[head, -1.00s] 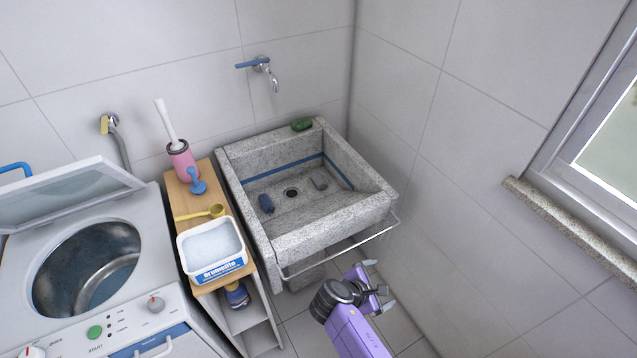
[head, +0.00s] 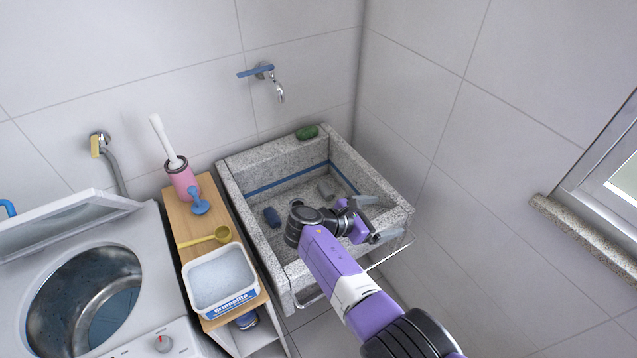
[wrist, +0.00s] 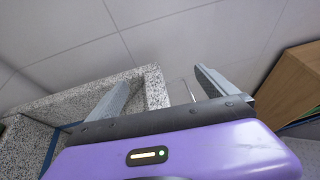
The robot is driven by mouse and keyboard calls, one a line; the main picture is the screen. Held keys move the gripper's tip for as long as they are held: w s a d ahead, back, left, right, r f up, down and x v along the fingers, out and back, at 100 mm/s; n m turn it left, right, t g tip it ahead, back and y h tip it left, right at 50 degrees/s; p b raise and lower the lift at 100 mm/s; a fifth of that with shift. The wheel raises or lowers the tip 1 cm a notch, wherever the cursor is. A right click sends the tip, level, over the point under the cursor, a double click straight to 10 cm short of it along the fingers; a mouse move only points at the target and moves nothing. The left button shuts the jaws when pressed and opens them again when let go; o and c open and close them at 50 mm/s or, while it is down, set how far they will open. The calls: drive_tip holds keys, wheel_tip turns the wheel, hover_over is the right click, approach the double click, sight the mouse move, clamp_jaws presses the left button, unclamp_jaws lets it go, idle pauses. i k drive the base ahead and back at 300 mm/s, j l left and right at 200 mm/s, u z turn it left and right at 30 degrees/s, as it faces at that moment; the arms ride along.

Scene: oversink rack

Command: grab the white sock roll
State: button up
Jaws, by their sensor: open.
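No clearly white sock roll shows. A small light-grey roll (head: 326,188) lies in the stone sink (head: 240,181), on the right side of its floor. A dark blue roll (head: 272,217) lies further left in the sink. My gripper (head: 386,219) is open and empty over the sink's front right corner, to the right of both rolls. My arm hides part of the sink floor and the drain. In the wrist view the open fingers (wrist: 160,80) spread in front of the wall and the sink's rim; neither roll shows there.
A green object (head: 306,132) sits on the sink's back rim, below the tap (head: 278,92). A metal bar runs along the sink's front. A wooden-topped shelf (head: 182,210) with a white tub (head: 219,280), yellow scoop and brush stands left, beside the washing machine (head: 130,232).

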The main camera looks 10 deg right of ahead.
sight(326, 192)
drive_tip(key=i+j, duration=0.35)
drive_tip(key=i, duration=0.15)
drive_tip(key=i+j, duration=0.35)
drive_tip(key=i, duration=0.15)
